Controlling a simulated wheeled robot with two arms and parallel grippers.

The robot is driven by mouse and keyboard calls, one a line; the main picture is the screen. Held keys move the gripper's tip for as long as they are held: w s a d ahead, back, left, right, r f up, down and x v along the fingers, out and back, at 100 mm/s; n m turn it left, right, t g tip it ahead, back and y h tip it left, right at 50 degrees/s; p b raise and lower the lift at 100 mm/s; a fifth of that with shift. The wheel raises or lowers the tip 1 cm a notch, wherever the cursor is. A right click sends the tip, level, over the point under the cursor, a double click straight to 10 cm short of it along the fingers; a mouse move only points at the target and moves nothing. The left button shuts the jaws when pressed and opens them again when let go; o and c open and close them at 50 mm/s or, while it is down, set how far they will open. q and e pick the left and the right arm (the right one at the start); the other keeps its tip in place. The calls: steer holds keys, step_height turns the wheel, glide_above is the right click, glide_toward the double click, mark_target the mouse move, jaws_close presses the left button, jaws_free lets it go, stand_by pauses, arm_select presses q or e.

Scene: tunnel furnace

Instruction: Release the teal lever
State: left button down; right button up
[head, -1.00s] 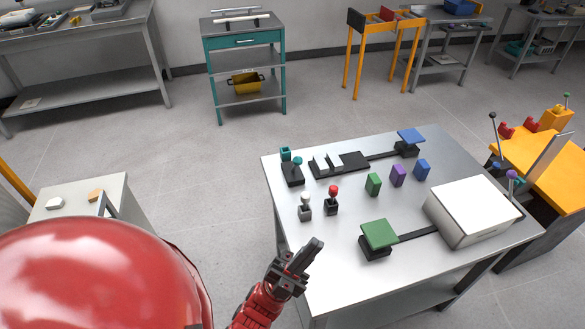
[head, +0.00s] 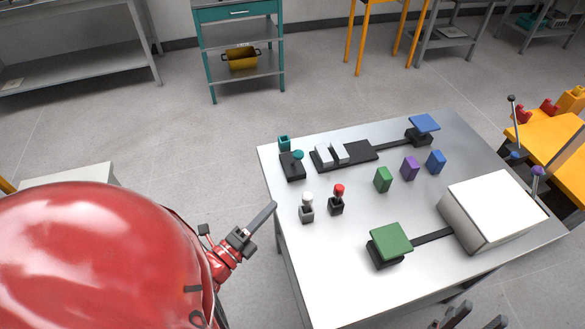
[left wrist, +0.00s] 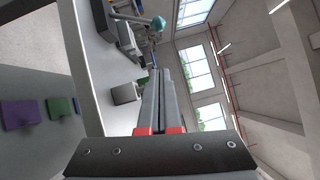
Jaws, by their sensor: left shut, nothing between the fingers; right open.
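The teal lever (head: 298,155) is a round teal knob on a dark base at the back left of the metal table. In the left wrist view its teal knob (left wrist: 158,23) shows near the top, on a stem leaning sideways in the picture. My left gripper (head: 272,206) is shut and empty at the table's left edge, nearer to me than the lever and apart from it. Its closed fingers (left wrist: 160,75) also show in the left wrist view. My right gripper (head: 478,314) is open at the bottom edge of the head view, off the table's front side.
A white-knobbed lever (head: 307,206) and a red-knobbed lever (head: 337,198) stand in front of the teal one. A teal block (head: 284,143) is just behind it. A black rail (head: 355,152) lies to its right. A white box (head: 505,205) fills the table's right.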

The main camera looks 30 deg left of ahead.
arm_select(q)
steer(key=p, duration=0.2)
glide_toward(301, 156)
steer(key=w+d, duration=0.3)
steer(key=d, duration=0.1)
steer(key=shift+w+a+f, duration=0.1)
steer(key=shift+w+a, duration=0.6)
steer(key=shift+w+a+f, duration=0.15)
steer(key=shift+w+a, duration=0.55)
steer(key=shift+w, duration=0.05)
steer(key=shift+p, duration=0.3)
steer(key=p, duration=0.1)
steer(key=r+n+p, duration=0.1)
steer(key=p, duration=0.1)
steer(key=shift+w+a+r, duration=0.15)
steer(key=shift+w+a, duration=0.05)
steer(key=shift+w, duration=0.05)
steer(key=w+a+r+n+g+p, duration=0.2)
steer(key=w+a+n+g+p, duration=0.2)
steer(key=w+a+p, duration=0.4)
steer(key=shift+a+r+n+p, duration=0.3)
steer(key=shift+a+n+p, duration=0.3)
steer(key=shift+p, duration=2.6)
